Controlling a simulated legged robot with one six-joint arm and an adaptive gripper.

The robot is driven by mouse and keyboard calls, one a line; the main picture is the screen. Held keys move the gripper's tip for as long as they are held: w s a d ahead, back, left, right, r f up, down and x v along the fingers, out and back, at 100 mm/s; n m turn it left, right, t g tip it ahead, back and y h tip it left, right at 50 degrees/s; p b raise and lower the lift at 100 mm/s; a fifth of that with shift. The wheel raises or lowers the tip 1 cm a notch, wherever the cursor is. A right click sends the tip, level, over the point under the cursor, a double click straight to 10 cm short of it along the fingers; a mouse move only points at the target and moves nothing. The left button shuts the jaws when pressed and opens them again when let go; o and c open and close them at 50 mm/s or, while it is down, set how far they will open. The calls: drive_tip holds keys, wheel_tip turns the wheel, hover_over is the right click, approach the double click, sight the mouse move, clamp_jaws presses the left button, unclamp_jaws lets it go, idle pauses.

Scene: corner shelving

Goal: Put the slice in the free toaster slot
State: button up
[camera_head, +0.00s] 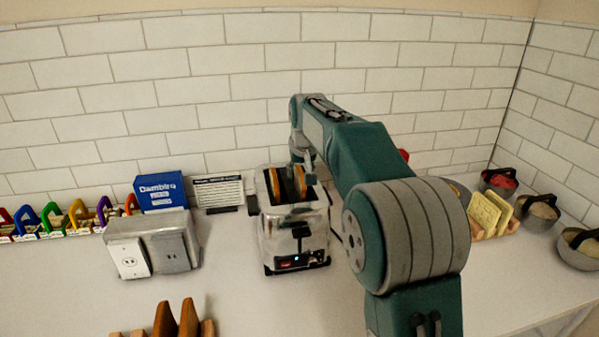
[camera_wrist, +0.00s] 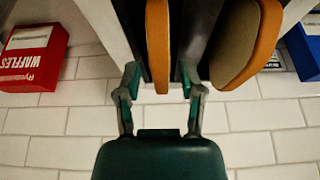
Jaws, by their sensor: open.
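The toaster (camera_head: 280,238) stands on the counter near the wall, with two slots on top. In the wrist view two orange-edged slices stick out of the toaster (camera_wrist: 100,25): one slice (camera_wrist: 157,50) in the middle and another slice (camera_wrist: 245,48) to its right. They show small in the head view as a left slice (camera_head: 275,184) and a right slice (camera_head: 301,182). My gripper (camera_wrist: 159,88) is open, with one finger on each side of the middle slice and visible gaps between. How deep the slices sit in the slots is hidden.
A red waffles box (camera_wrist: 32,60) and a blue box (camera_head: 160,193) stand near the wall. A double socket block (camera_head: 150,250) is left of the toaster. Brown slices (camera_head: 178,320) stand in a rack at front. Bowls (camera_head: 540,212) and yellow slices (camera_head: 490,214) are at right.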

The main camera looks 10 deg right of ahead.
drive_tip(key=v, duration=1.2)
drive_tip(key=shift+s, duration=0.15)
drive_tip(key=s+f, duration=0.3)
drive_tip(key=s, duration=1.6)
drive_tip(key=s+f+t, duration=0.1)
drive_tip(key=s+f, duration=1)
drive_tip(key=s, duration=0.4)
drive_tip(key=shift+s+f, duration=0.2)
drive_tip(key=shift+s, duration=0.05)
